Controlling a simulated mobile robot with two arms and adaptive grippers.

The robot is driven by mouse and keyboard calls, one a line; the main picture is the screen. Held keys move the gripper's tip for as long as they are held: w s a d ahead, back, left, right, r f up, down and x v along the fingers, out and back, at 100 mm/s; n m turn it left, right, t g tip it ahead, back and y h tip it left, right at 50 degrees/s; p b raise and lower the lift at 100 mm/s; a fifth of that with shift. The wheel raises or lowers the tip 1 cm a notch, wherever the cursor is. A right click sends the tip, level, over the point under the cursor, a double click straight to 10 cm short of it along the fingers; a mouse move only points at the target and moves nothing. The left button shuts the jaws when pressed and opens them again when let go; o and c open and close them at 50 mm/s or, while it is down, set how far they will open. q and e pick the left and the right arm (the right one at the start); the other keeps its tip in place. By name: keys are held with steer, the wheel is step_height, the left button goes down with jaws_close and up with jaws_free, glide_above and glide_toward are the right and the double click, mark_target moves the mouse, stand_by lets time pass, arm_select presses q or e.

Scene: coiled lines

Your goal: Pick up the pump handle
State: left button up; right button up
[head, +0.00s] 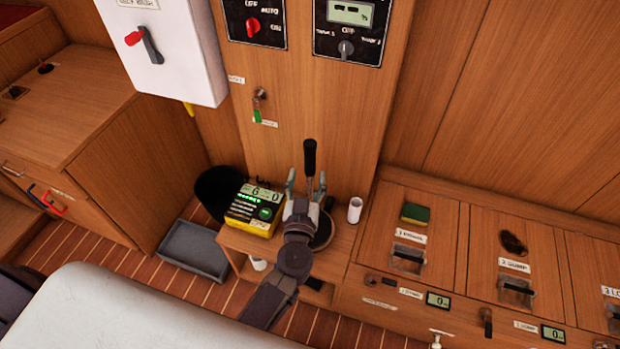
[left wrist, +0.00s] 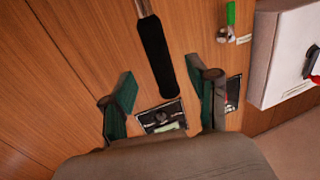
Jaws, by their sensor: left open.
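The pump handle (head: 310,158) stands upright, a black grip on a metal shaft, above a round dark base on the low wooden bench in the head view. My left gripper (head: 306,178) is open, and its two fingers show on either side of the shaft just below the black grip. In the left wrist view the black grip (left wrist: 159,58) runs down from the top and ends between the spread fingers of my left gripper (left wrist: 160,75). I see no finger touching it. How far it lies in depth from the fingers I cannot tell. My right gripper is not in view.
A yellow and black meter (head: 254,210) sits left of the gripper, and a white cup (head: 355,209) right of it. A grey tray (head: 194,250) lies on the floor. A wooden panel with switch plates rises behind. Labelled lockers (head: 412,232) line the right.

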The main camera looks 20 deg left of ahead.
mark_target(309, 165)
arm_select(q)
steer(key=shift+w+a+b, duration=0.15)
steer(key=shift+w+a, duration=0.05)
steer(key=shift+w, duration=0.85)
steer(key=shift+w+a+b, duration=0.2)
steer(key=shift+w, duration=0.8)
steer(key=shift+w+a+b, duration=0.15)
steer(key=shift+w+a, duration=0.05)
steer(key=shift+w, duration=0.85)
jaws_close()
